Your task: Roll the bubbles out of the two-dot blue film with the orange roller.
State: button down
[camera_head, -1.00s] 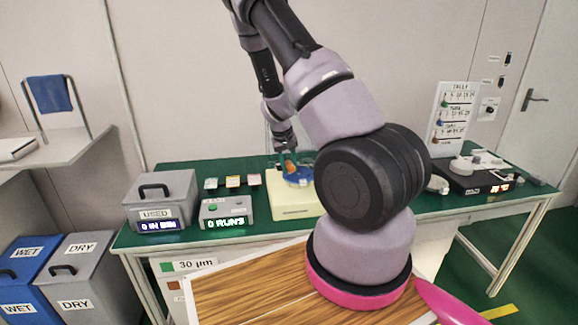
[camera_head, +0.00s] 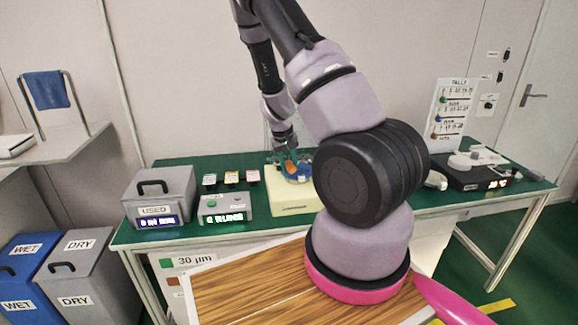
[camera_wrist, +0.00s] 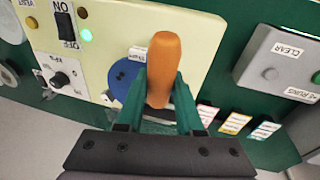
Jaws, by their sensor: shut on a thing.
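The orange roller (camera_wrist: 164,68) is upright between the green fingers of my gripper (camera_wrist: 160,105) in the wrist view. Its handle hides its rolling end. The blue film (camera_wrist: 124,76) shows as a round blue patch on the cream machine (camera_wrist: 100,15), just left of and partly behind the roller. Its dots and any bubbles cannot be made out. In the head view my gripper (camera_head: 288,158) reaches down over the machine (camera_head: 290,205), with the orange roller (camera_head: 291,168) over the blue film (camera_head: 303,175). I cannot tell whether the roller touches the film.
The grey USED bin (camera_head: 160,195) and the grey runs counter (camera_head: 225,208) stand left of the machine. Several small label cards (camera_head: 232,179) stand behind the counter. A dark device (camera_head: 480,175) and the tally board (camera_head: 450,115) are at the right. Green bench top (camera_head: 190,167) shows between them.

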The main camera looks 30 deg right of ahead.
aim_at(290, 165)
jog(key=shift+s+a, duration=0.25)
jog(key=shift+s, duration=0.5)
jog(key=shift+s+a, duration=0.2)
jog(key=shift+s, duration=0.55)
jog(key=shift+r, duration=0.15)
jog(key=shift+w+d+v, duration=0.1)
jog(key=shift+d+v, duration=0.15)
jog(key=shift+v, duration=1)
jog(key=shift+w+d+v, duration=0.1)
jog(key=shift+d+v, duration=0.2)
jog(key=shift+v, duration=1)
jog(key=shift+w+d+v, duration=0.1)
jog(key=shift+d+v, duration=0.15)
jog(key=shift+v, duration=1)
jog(key=shift+r, duration=0.15)
